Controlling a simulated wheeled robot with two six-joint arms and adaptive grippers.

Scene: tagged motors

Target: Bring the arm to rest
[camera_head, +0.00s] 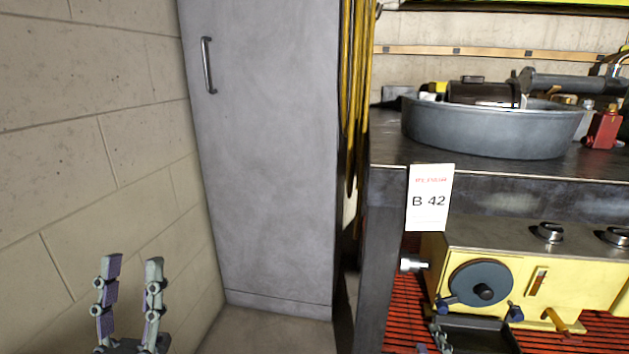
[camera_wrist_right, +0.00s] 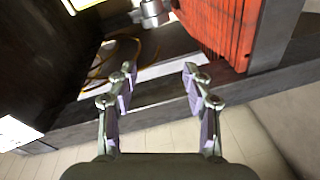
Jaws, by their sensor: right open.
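My left gripper (camera_head: 132,262) shows at the lower left of the head view, in front of the block wall. Its two fingers point up and stand apart with nothing between them. My right gripper (camera_wrist_right: 161,68) shows in the right wrist view, with its fingers spread and nothing held between them. Beyond its fingertips are a dark bench frame and an orange-red ribbed surface (camera_wrist_right: 222,30). At the bottom edge of the head view, small grey and purple parts below the yellow machine may be its fingertips; I cannot tell for sure.
A grey cabinet (camera_head: 265,150) stands beside the wall (camera_head: 90,130).

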